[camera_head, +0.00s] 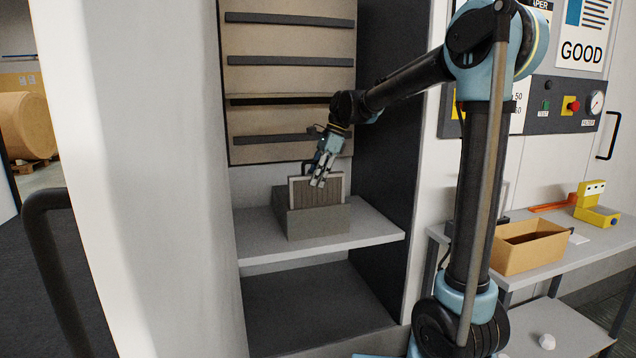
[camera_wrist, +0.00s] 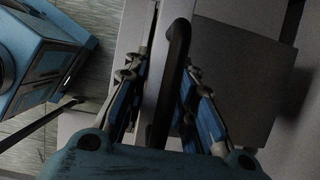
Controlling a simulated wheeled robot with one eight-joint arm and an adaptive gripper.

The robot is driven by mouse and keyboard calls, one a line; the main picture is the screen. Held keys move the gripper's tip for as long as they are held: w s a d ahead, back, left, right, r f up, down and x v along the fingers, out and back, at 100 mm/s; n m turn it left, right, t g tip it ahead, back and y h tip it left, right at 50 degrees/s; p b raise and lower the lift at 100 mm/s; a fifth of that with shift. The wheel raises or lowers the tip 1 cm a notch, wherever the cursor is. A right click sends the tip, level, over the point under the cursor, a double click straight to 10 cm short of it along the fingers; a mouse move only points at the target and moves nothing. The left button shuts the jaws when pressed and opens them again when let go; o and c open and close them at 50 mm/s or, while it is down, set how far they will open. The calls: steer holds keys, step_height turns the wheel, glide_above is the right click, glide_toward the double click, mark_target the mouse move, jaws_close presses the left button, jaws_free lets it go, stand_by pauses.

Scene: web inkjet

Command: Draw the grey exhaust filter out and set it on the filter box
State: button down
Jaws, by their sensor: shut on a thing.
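The grey exhaust filter (camera_head: 331,189), a pleated panel in a pale frame, stands upright with its lower part hidden by a grey open-topped block (camera_head: 319,223) on a shelf. My gripper (camera_head: 319,181) is at the filter's top, in front of its face. In the wrist view, my gripper (camera_wrist: 165,72) is shut on the filter's dark bar handle (camera_wrist: 179,45), with a blue-padded finger on each side. Whether the filter touches the block's floor cannot be seen. An open tan cardboard box (camera_head: 522,260) stands on the bench at right; I cannot tell which is the filter box.
The pale shelf (camera_head: 372,224) is in a cabinet recess, below a tan slotted panel (camera_head: 288,72) and beside a dark side wall (camera_head: 388,150). The bench also carries a yellow device (camera_head: 594,205). A dark rail (camera_head: 50,255) stands at left. The shelf's right part is clear.

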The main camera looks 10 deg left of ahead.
steer(key=shift+r, duration=3.75)
